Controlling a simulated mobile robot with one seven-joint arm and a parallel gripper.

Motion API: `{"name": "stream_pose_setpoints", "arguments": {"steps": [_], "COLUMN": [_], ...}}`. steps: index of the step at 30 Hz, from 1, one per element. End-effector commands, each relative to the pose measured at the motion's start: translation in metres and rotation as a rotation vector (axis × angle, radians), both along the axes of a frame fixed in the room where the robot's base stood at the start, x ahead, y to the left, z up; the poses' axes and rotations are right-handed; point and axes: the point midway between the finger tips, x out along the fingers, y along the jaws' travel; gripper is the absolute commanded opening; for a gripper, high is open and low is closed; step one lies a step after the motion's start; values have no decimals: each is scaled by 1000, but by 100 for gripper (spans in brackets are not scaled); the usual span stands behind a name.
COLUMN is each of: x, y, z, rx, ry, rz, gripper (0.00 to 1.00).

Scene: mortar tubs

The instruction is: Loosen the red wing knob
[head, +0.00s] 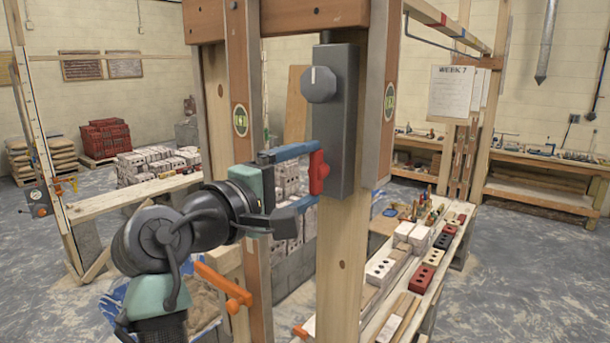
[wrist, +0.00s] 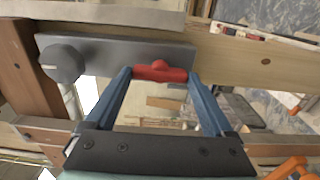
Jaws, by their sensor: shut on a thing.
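The red wing knob (head: 319,173) sits low on the front of a dark grey box (head: 341,120) fixed to a wooden post. My gripper (head: 314,172) reaches it from the left with blue fingers. In the wrist view, the red wing knob (wrist: 160,72) lies between the two blue fingertips (wrist: 161,76), one at each end of it, and the gripper is shut on it. A round grey knob with a white mark (head: 319,84) is higher on the same box, and it also shows in the wrist view (wrist: 63,63).
An orange clamp (head: 223,284) sticks out from the wooden frame below my arm. Wooden posts (head: 341,265) stand close around the box. A bench with bricks (head: 420,270) is behind at the right. Open floor lies at the far right.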

Motion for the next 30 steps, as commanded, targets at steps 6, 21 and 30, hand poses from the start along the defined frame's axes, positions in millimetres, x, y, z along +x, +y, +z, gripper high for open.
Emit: {"name": "stream_pose_setpoints", "arguments": {"steps": [6,21,30], "x": [0,-45,-92], "y": [1,34,68], "z": [1,-6,-3], "rx": [-4,0,-2], "ry": [0,-6,-3], "rz": [1,5,3], "gripper": [100,100,100]}}
